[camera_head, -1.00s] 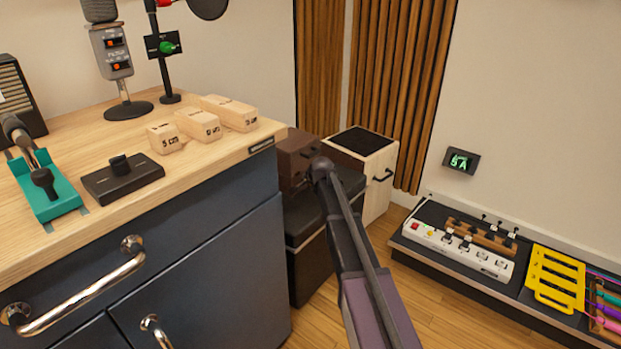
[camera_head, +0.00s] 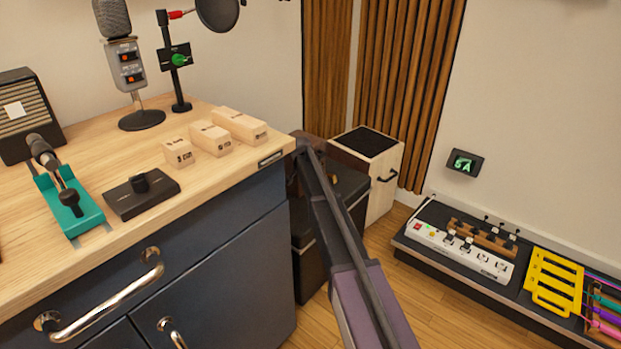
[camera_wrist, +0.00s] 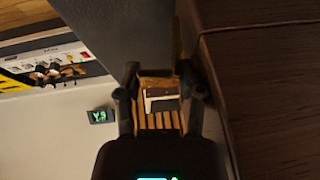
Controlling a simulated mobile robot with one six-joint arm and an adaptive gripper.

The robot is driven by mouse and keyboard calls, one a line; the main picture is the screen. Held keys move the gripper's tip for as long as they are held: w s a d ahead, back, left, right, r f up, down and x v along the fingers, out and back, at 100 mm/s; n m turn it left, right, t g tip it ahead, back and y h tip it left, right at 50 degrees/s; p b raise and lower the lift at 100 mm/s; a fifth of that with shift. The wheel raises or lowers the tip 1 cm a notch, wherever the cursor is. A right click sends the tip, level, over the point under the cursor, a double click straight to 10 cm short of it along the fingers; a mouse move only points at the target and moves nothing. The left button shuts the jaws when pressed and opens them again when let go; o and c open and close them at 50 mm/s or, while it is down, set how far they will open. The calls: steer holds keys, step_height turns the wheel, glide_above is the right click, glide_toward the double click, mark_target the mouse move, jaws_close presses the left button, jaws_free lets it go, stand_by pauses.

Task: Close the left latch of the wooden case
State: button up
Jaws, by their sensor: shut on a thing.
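The wooden case (camera_wrist: 270,90) is a dark brown wall filling the right of the wrist view, with a seam across it. In the head view it is the brown box on the black cabinet by the desk's corner, mostly behind my arm. My gripper (camera_wrist: 160,80) is beside the case, its right finger close to the case's edge. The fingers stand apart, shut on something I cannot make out. Background shows through the gap between them. I cannot pick out the left latch in either view. The head view hides my gripper behind my arm.
The desk (camera_head: 120,235) with a microphone (camera_head: 130,70), several pale wooden blocks and a teal holder (camera_head: 72,205) is at left. A light wooden box with a black top (camera_head: 368,140) stands behind the case. A low shelf at right holds a power strip (camera_head: 455,250).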

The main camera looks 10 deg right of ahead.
steer(key=o, duration=1.1)
steer(key=shift+f, duration=0.1)
steer(key=shift+c, duration=0.2)
steer(key=shift+s, duration=0.1)
steer(key=p+v, duration=1.4)
steer(key=v, duration=0.2)
steer(key=shift+d+p, duration=0.3)
steer(key=shift+d, duration=0.05)
stand_by(0.7)
steer(key=shift+s, duration=0.2)
stand_by(0.3)
